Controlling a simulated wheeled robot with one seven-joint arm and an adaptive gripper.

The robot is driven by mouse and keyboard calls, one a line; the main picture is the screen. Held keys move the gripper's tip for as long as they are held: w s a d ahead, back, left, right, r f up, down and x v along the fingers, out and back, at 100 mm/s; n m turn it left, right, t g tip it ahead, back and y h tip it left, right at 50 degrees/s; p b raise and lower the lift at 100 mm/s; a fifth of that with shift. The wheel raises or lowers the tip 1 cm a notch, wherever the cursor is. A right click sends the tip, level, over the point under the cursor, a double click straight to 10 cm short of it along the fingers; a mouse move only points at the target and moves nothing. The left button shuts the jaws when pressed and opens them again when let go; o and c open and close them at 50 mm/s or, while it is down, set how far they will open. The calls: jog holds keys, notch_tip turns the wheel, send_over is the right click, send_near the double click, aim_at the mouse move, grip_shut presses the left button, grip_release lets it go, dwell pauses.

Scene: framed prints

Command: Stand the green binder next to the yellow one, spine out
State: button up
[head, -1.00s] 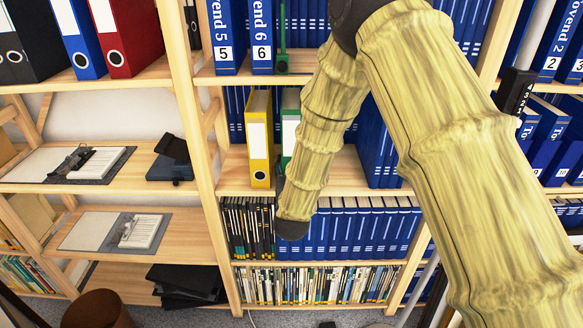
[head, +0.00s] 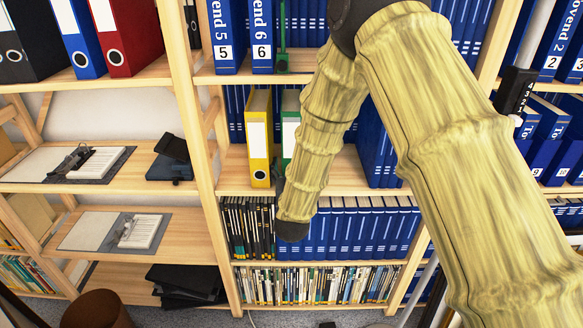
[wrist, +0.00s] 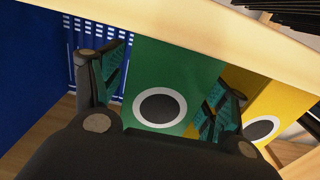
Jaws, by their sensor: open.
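The green binder (head: 289,126) stands upright on the middle shelf, just right of the yellow binder (head: 259,140), its spine facing out. In the head view my arm hides its lower part. In the wrist view, which is upside down, the green spine (wrist: 176,70) with its round finger hole fills the middle, and the yellow spine (wrist: 282,95) is at the right. My gripper (wrist: 168,84) is open, with one finger on each side of the green spine. The right finger shows in front of the green and yellow border. I cannot tell whether the fingers touch the binder.
Blue volumes (head: 374,145) stand to the right on the same shelf (head: 335,178), with bare board between. Full rows of books fill the shelves below. A wooden upright (head: 187,100) is left of the yellow binder. The shelf's front edge (wrist: 190,30) crosses the wrist view.

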jog(key=shift+s, duration=0.1)
jog(key=s, duration=1.1)
jog(key=shift+s, duration=0.35)
